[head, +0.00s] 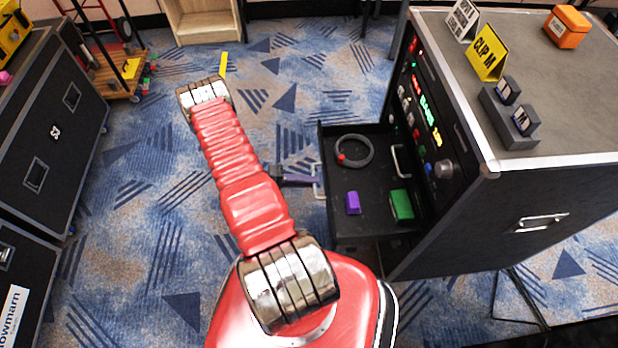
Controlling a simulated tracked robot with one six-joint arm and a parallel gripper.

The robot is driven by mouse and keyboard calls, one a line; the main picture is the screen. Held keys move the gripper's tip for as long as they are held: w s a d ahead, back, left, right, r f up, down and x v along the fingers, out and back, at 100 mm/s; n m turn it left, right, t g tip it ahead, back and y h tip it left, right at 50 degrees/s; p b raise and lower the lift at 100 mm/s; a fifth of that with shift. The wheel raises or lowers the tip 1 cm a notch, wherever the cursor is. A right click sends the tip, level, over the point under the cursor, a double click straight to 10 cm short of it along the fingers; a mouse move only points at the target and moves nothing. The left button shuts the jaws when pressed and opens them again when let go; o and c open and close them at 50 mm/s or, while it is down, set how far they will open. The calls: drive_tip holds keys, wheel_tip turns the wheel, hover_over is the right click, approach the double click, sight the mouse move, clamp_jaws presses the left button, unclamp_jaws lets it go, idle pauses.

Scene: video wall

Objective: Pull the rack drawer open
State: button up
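The rack drawer (375,222) is a black tray standing well out from the front of the black rack case (520,215). Its silver handle (319,181) is on the drawer's left-hand front edge. My gripper (305,181) is at this handle, with a dark, purplish finger reaching to it from the left. The fingers are small and partly merged in view, so I cannot tell whether they are closed around the handle. In the drawer lie a dark ring (370,150) with a red spot, a purple block (353,203) and a green box (401,205).
On the rack top are a yellow sign (487,52), a white sign (462,20), an orange case (567,27) and a grey holder with small dark blocks (510,118). Black cases (50,120) stand at left. The patterned carpet (150,215) between is mostly clear.

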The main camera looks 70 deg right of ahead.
drive_tip(key=o, duration=0.3)
drive_tip(key=shift+r, duration=0.1)
drive_tip(key=shift+w, duration=0.1)
drive_tip(key=v, duration=1.3)
drive_tip(key=shift+w+a, duration=0.2)
drive_tip(key=shift+w, duration=0.1)
